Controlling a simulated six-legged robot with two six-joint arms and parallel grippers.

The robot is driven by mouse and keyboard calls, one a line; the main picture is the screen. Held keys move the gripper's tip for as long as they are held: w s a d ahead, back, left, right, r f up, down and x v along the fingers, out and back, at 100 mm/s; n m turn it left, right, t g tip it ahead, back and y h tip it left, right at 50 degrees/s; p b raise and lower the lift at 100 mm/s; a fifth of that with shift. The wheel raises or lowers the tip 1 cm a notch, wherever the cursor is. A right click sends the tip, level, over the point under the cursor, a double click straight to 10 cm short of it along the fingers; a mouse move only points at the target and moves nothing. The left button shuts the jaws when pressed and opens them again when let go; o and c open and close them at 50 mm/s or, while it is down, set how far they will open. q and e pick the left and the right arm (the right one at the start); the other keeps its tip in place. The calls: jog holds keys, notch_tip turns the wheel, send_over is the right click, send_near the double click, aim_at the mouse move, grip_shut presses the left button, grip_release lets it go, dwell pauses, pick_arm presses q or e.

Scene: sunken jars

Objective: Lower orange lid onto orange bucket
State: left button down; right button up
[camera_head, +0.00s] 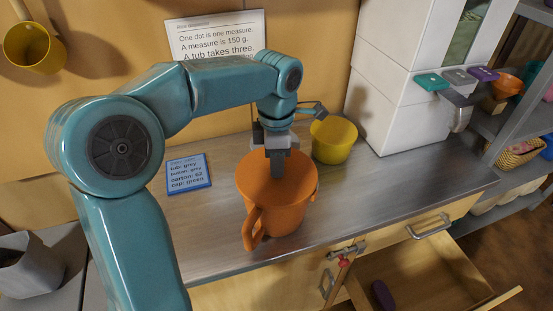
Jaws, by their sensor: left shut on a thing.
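The orange bucket (288,218) stands upright on the metal counter, its handle toward the front left. The orange lid (302,180) covers the bucket's top, looking flat and lined up with the rim. I cannot tell whether it rests on the rim or is slightly above it. My left gripper (278,167) points down from above and is shut on the lid near its middle. The fingers hide the part of the lid that they hold. My right gripper is not in view.
A yellow bucket (334,140) stands close behind on the right. A blue-edged note card (189,174) lies on the counter (400,183) to the left. An open drawer (420,275) juts out below the front edge.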

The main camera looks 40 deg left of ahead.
pick_arm(q)
jog(key=c, duration=0.8)
grip_release()
jog(key=shift+o, duration=0.2)
notch_tip(320, 180, up, 16)
jog(key=p, duration=0.2)
jog(key=shift+r+p, duration=0.15)
jog(key=shift+p, duration=0.2)
jog(key=shift+s, duration=0.1)
